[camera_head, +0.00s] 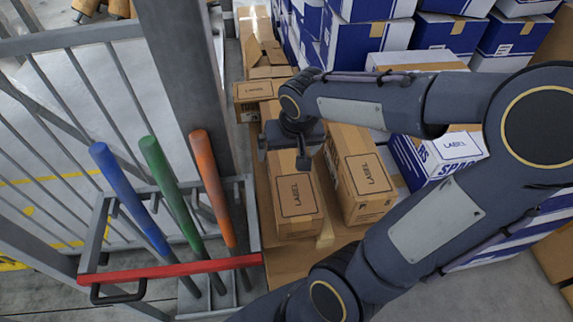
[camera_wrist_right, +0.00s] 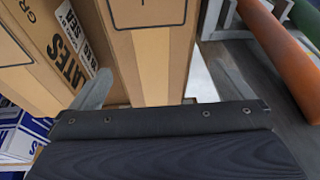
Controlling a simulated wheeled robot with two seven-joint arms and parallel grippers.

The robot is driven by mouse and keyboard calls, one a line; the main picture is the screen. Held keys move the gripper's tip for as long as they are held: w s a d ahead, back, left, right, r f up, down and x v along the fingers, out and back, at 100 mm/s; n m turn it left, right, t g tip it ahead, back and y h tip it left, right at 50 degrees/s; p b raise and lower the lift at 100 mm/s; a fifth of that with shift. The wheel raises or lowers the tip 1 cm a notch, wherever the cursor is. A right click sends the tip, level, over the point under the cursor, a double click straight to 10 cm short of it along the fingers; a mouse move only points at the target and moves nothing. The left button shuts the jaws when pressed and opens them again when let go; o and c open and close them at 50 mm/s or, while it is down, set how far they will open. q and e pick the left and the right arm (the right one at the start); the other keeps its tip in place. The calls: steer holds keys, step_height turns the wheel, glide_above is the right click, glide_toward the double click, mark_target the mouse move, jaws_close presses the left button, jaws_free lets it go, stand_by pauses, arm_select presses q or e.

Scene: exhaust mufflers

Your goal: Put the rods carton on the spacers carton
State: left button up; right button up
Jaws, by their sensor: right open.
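My right gripper (camera_head: 291,151) is open above the far part of a narrow brown carton (camera_head: 296,212). In the wrist view the open fingers (camera_wrist_right: 157,92) show either side of this carton (camera_wrist_right: 165,62); I cannot tell whether they touch it. Its label reads only "LABEL", so I cannot confirm that it is the rods carton. A blue and white carton (camera_head: 418,163) with lettering that seems to start "SPA" stands to the right, partly behind my right arm. It is likely the spacers carton. My left gripper is not in view.
A wider brown carton (camera_head: 361,180) stands close on the right; its side lettering ends in "ATES". A rack with blue, green and orange handles (camera_head: 205,170) and a red bar (camera_head: 170,270) stands left. Blue and white cartons (camera_head: 370,45) are stacked behind.

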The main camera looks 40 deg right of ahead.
mark_target(286, 151)
steer(key=shift+m+h, duration=0.3)
steer(key=shift+h, duration=0.1)
steer(key=w+d+f, duration=0.2)
steer(key=w, duration=0.1)
steer(key=shift+f, duration=0.2)
steer(key=b+x, duration=0.1)
steer(key=x, duration=0.6)
steer(key=shift+d+f+b, duration=0.15)
steer(key=shift+b, duration=0.15)
steer(key=c, duration=1.6)
steer(key=shift+o, duration=0.2)
steer(key=shift+w+r, duration=0.1)
steer(key=shift+r, duration=0.1)
